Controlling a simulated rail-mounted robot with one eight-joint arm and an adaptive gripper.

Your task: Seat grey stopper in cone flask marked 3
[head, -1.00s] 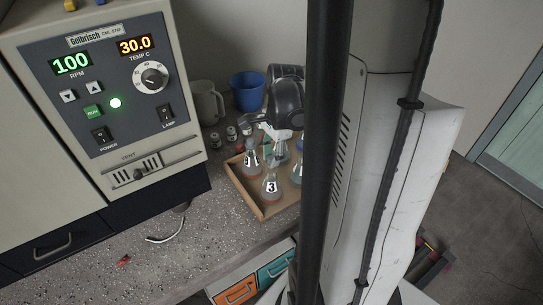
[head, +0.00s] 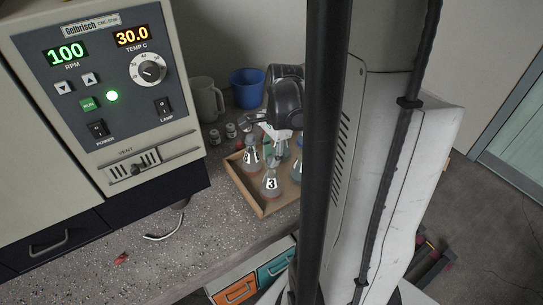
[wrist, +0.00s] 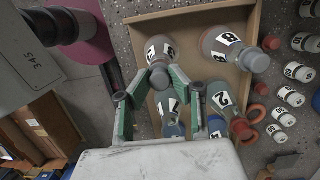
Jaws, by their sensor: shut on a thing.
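The cone flask marked 3 (head: 271,183) stands upright in the front part of the wooden tray in the head view. My gripper (head: 272,138) is above the tray there, partly hidden by my own column. In the wrist view, my gripper (wrist: 159,80) has its green fingers closed in on the round, dark grey stopper (wrist: 159,74). The stopper appears over the neck end of a labelled flask (wrist: 158,48), which by its place in the tray looks like flask 3. I cannot tell whether the stopper touches the neck.
The wooden tray (wrist: 190,14) holds several other labelled flasks, including one close on the right (wrist: 226,40). Small white vials (wrist: 292,70) stand beside the tray. A blue cup (head: 247,88) and a grey mug (head: 206,99) stand behind. The control-panel machine (head: 100,80) is at left.

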